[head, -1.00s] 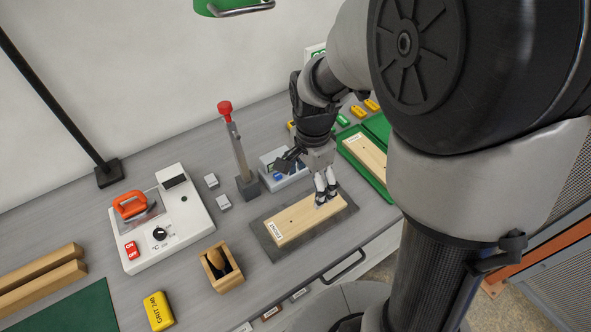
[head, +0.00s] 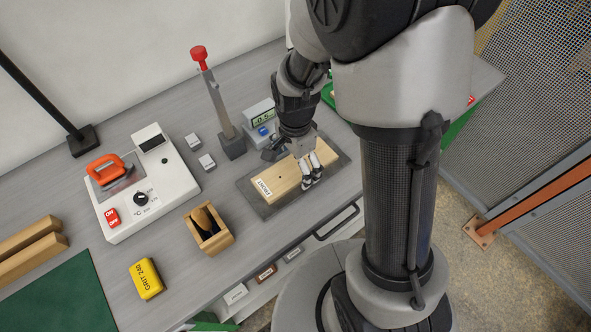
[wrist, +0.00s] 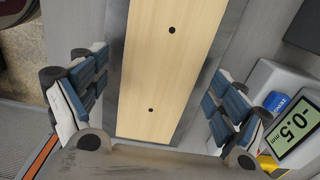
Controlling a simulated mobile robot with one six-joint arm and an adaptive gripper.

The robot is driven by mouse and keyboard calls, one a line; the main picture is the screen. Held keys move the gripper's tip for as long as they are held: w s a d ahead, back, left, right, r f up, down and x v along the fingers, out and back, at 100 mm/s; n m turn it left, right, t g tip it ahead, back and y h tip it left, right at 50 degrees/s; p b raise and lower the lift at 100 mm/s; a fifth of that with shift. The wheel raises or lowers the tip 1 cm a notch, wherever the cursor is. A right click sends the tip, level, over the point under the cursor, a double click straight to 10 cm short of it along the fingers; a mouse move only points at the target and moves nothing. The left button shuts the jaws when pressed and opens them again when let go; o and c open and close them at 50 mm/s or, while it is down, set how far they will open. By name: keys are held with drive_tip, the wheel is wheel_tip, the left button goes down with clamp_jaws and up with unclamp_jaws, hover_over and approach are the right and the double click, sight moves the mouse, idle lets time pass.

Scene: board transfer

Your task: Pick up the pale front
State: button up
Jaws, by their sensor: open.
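The pale front (head: 290,178) is a light wooden board with a label reading FRONT at its left end. It lies flat on a dark grey mat (head: 250,197) on the bench. In the wrist view the pale front (wrist: 165,70) runs up the picture between my fingers, with two dark holes along it. My gripper (head: 311,181) is over the right part of the board, pointing down. In the wrist view my gripper (wrist: 160,105) is open, one finger on each side of the board with gaps. Whether the fingertips touch the mat I cannot tell.
A scale with a display (head: 262,122) stands close behind the mat. A post with a red knob (head: 215,95) is to its left. A wooden box (head: 209,232), a yellow grit block (head: 146,279) and a white heating unit (head: 140,190) stand farther left.

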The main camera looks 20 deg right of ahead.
sight(295, 167)
drive_tip(key=c, duration=1.4)
drive_tip(key=shift+o, duration=0.2)
wheel_tip(295, 167, up, 20)
drive_tip(key=p, duration=0.6)
drive_tip(key=shift+p, duration=0.4)
